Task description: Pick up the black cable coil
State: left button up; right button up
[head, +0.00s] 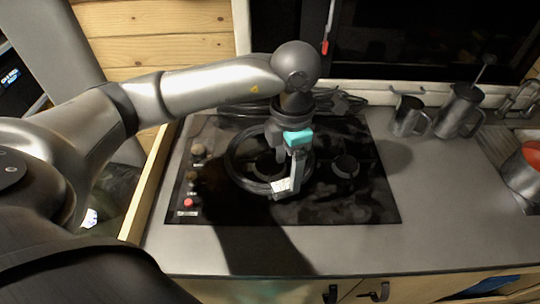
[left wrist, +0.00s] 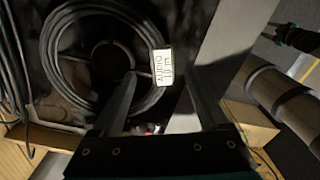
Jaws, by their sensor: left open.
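The black cable coil (head: 232,160) lies as a ring on the dark hob. A white tag with print (head: 284,186) is on its near right side. My left gripper (head: 288,170) is open over the right part of the ring, pointing down. In the left wrist view the coil (left wrist: 150,98) fills the upper left, and its tag (left wrist: 161,68) shows between the tips of the left gripper (left wrist: 160,75). The ring's right side lies close to the fingers; I cannot tell whether they touch it. My right gripper is not clearly seen.
The black hob (head: 360,208) has knobs and a red button (head: 188,203) at left. More dark cable (head: 340,102) lies behind the coil. Grey worktop (head: 440,200) is clear right of the hob.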

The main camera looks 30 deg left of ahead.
aim_at(285, 183)
pick_arm(q)
jog(key=f, duration=0.5)
jog(key=shift+s+f, duration=0.1)
jog(key=shift+s, duration=0.15)
grip_shut()
dwell(0.4)
dwell(0.8)
